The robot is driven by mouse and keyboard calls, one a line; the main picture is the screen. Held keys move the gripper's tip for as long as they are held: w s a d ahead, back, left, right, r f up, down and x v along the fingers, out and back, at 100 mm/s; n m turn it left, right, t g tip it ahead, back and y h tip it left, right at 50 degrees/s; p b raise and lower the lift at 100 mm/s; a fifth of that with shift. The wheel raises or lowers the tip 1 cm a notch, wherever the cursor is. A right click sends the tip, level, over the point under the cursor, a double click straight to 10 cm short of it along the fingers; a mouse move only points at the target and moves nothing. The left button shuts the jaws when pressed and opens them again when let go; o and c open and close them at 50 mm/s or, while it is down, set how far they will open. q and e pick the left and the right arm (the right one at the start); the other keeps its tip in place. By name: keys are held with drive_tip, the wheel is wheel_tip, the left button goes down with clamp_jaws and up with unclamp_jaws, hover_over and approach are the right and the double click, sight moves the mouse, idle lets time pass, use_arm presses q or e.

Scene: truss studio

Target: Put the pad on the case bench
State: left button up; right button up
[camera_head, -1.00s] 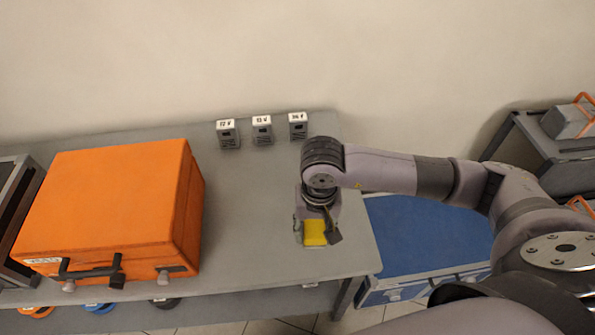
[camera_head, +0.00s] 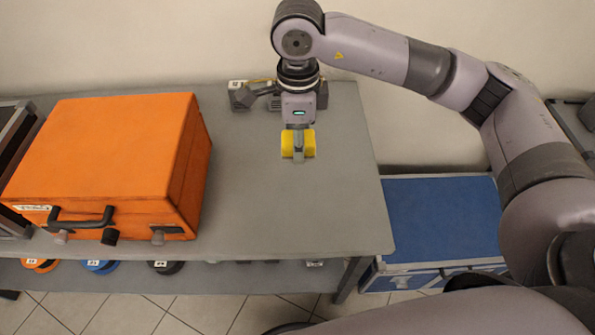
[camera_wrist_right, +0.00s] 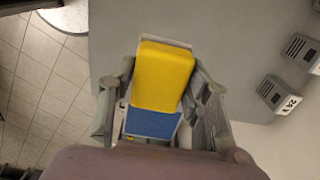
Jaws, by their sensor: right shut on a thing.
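The yellow pad (camera_head: 288,144) is between the fingers of my right gripper (camera_head: 298,150), which hangs pointing down over the grey bench (camera_head: 270,215). The gripper is shut on the pad and appears to hold it above the bench top. In the right wrist view the pad (camera_wrist_right: 162,77) shows its yellow face between the two fingers, with a blue patch below it; I cannot tell whether that patch belongs to the pad. My left gripper is not in view.
A large orange case (camera_head: 110,155) stands on the left of the bench. Small grey blocks with white labels sit at the back, partly hidden by my right arm. A blue-topped case (camera_head: 440,215) stands right of the bench. The front right bench top is clear.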

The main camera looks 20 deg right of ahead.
sight(298, 193)
wheel_tip(298, 193, down, 16)
drive_tip(key=shift+f+p, duration=0.15)
drive_tip(key=shift+p, duration=1)
drive_tip(key=shift+f, duration=0.1)
drive_tip(key=o, duration=1.2)
drive_tip(key=shift+r, duration=0.3)
drive_tip(key=shift+w+r, duration=0.1)
drive_tip(key=shift+r, duration=0.3)
wheel_tip(298, 193, up, 11)
drive_tip(key=shift+b, duration=0.9)
drive_tip(key=shift+f, duration=0.15)
